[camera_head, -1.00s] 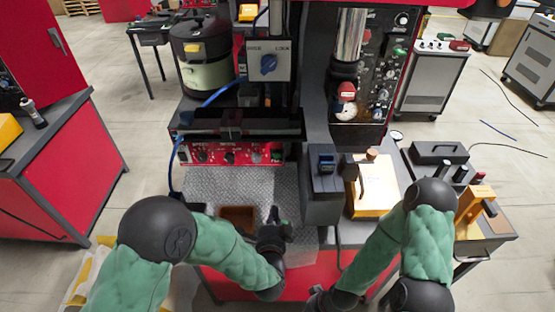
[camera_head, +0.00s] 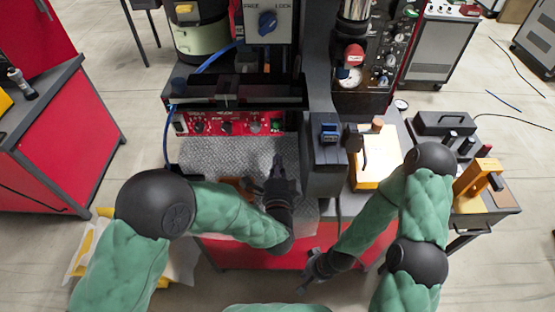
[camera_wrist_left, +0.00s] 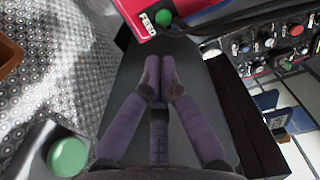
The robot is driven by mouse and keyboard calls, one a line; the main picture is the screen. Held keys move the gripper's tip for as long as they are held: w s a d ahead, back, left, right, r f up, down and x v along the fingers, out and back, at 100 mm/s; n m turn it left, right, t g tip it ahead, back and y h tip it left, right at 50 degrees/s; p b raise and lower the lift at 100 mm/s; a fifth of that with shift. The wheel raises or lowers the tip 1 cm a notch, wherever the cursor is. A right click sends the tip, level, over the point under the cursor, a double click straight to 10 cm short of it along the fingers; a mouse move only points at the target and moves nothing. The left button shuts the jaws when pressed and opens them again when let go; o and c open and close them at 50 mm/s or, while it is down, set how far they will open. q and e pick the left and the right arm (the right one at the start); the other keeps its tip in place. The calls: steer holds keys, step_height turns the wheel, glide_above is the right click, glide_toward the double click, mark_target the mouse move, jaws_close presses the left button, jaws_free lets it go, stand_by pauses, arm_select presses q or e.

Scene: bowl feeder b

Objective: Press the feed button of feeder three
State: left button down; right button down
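A red panel (camera_head: 225,123) with several knobs and a green button (camera_head: 276,125) at its right end stands behind the metal plate. In the left wrist view a green button (camera_wrist_left: 164,17) beside a FEED label sits on a red face, just beyond my fingertips and apart from them. My left gripper (camera_head: 278,160) is over the plate in front of the panel; its fingers (camera_wrist_left: 160,65) are together and hold nothing. A second green button (camera_wrist_left: 68,157) shows on a grey block at lower left. No feeder number is readable. My right gripper (camera_head: 309,278) is low, in front of the bench; its fingers are unclear.
A dark bar (camera_head: 235,92) spans above the panel. A grey block (camera_head: 327,165) with a blue part stands right of my left gripper. An orange-brown tray (camera_head: 236,185) lies on the plate, partly behind my left arm. A yellow box (camera_head: 378,165) is further right.

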mark_target(277, 127)
arm_select(q)
steer(key=w+b, duration=0.3)
steer(key=w, duration=0.8)
steer(key=shift+f, duration=0.1)
steer(key=shift+w, duration=0.3)
steer(key=shift+w, duration=0.55)
steer(key=shift+w+r, duration=0.15)
steer(key=shift+r, duration=0.15)
steer(key=shift+w, duration=0.1)
steer(key=shift+a, duration=0.15)
